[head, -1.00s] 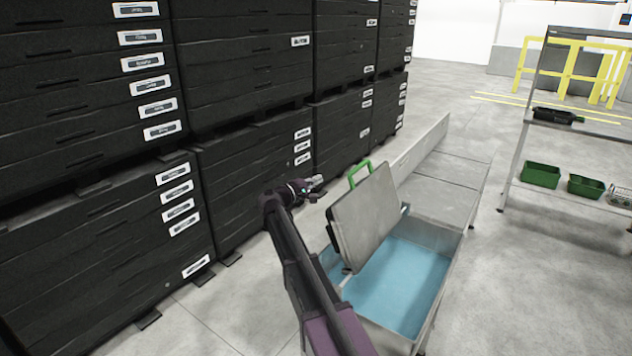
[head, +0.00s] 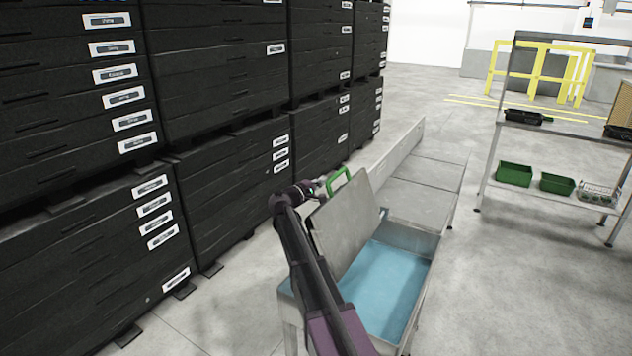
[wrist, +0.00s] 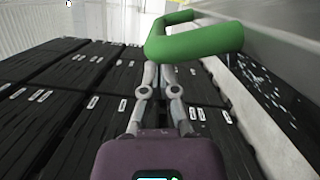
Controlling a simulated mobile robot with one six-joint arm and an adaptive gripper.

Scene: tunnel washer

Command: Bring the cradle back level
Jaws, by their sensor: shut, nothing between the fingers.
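The cradle (head: 343,222) is a grey metal plate tilted steeply up over the blue water of a steel tank (head: 425,290). A green handle (head: 338,181) stands on its upper left edge. My gripper (head: 325,182) is at the left of the handle in the head view. In the wrist view the green handle (wrist: 195,42) crosses just beyond the fingertips of my gripper (wrist: 162,66). The fingers are close together with nothing between them. I cannot tell whether they touch the handle. My arm hides part of the cradle's left side.
Stacks of black crates (head: 215,190) line the left side. A grey metal counter (head: 420,200) continues behind the tank. A shelf rack (head: 560,145) with green bins (head: 514,174) stands at the right. Open floor lies between tank and rack, with yellow railings (head: 540,72) at the back.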

